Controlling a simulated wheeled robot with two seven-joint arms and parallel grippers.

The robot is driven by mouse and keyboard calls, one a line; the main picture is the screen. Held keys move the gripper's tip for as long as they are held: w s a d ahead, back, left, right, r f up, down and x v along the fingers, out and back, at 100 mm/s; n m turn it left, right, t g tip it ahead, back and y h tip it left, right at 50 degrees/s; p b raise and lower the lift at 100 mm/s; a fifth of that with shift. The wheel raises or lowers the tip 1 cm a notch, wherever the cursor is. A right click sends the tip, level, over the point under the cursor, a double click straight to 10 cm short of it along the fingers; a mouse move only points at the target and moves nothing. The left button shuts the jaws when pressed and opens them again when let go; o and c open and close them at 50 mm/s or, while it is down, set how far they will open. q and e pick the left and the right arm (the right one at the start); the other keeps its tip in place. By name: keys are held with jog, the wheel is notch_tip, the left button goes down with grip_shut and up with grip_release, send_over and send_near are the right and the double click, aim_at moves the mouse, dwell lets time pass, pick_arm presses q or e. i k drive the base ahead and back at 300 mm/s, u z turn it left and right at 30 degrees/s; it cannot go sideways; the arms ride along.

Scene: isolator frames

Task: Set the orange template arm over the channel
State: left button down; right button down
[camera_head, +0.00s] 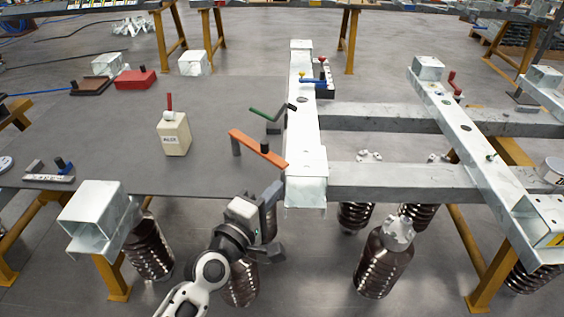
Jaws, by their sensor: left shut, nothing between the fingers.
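The orange template arm (257,148) is a flat bar on a dark post at the right edge of the grey table, with a dark knob on it. Its right end reaches to the near side of the pale steel channel (302,130), which runs away from me; in this view I cannot tell whether the tip overlaps it. My left gripper (272,192) is shut and empty, just below the orange arm's right end and left of the channel's near end. Contact with the arm cannot be made out. My right gripper is not in view.
A green arm (268,115) and a blue-handled arm (314,81) are close to the channel further back. A cream block (174,134) with a red-topped pin stands on the grey table (100,140). Crossbeams (400,178) extend right. Dark ribbed insulators (384,262) stand below.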

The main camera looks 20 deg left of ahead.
aim_at(236, 136)
jog(key=z, duration=1.7)
jog(key=k, duration=1.2)
jog(key=u, duration=1.5)
jog(key=i, duration=0.5)
jog(key=u, duration=0.05)
